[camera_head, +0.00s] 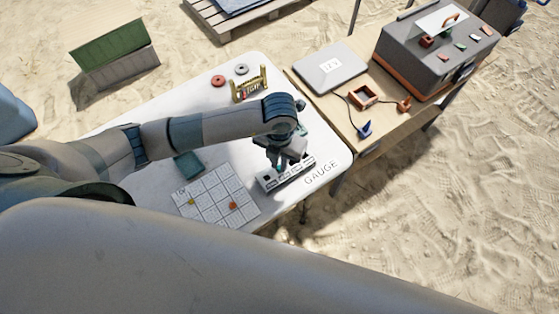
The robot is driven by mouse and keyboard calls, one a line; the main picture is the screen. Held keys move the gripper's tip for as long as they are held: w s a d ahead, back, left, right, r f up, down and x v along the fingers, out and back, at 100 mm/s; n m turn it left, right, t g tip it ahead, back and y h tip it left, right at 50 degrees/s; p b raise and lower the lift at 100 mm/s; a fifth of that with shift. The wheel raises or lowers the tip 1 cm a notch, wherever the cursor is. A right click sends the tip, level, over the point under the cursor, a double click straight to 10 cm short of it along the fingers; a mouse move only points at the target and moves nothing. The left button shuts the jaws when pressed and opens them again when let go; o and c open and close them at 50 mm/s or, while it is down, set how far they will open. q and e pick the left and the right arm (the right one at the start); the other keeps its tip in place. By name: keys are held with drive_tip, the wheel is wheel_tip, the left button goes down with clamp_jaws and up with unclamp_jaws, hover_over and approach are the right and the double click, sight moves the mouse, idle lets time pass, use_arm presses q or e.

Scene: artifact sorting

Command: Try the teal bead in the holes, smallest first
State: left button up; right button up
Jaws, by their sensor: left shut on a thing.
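My left gripper (284,164) points down over the gauge block (271,187), a pale grey bar with a row of dark holes near the front right of the white table. It is shut on the teal bead (281,168), of which only a small bit shows between the fingers. I cannot tell whether the bead touches the block or sits in a hole. The word GAUGE is printed on the table beside the block. My right gripper is not in view.
A white gridded card (216,197) with small orange and yellow beads lies left of the block. A teal square (189,164), a yellow rack (249,88) and red (218,81) and grey rings (241,69) are on the table. A wooden table (372,120) adjoins at right.

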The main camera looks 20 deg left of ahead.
use_arm(q)
drive_tip(key=shift+f, duration=0.1)
idle(0.9)
idle(0.3)
drive_tip(key=o, duration=1.3)
drive_tip(key=shift+r, duration=0.6)
drive_tip(key=shift+r+p, duration=1.95)
drive_tip(key=shift+r, duration=0.45)
drive_tip(key=shift+s, duration=0.15)
